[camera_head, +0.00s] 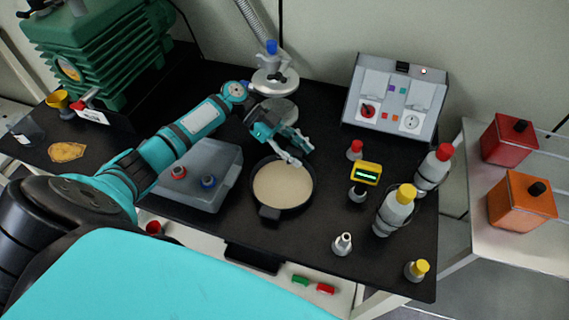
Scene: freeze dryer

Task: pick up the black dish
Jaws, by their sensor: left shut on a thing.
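The black dish (270,212) is a round pan with a dark rim and a short handle block at its front. It holds a pale beige content (283,186) and sits over the middle of the black table. My left gripper (297,158) reaches in from the upper left. Its fingers are shut on the dish's far right rim. I cannot tell whether the dish touches the table or is slightly above it. My right gripper does not show.
A metal column (273,82) stands behind. Bottles (397,208) and a yellow gauge (366,173) stand to the right, before a grey socket panel (396,98). A small flask (342,244) is at front right.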

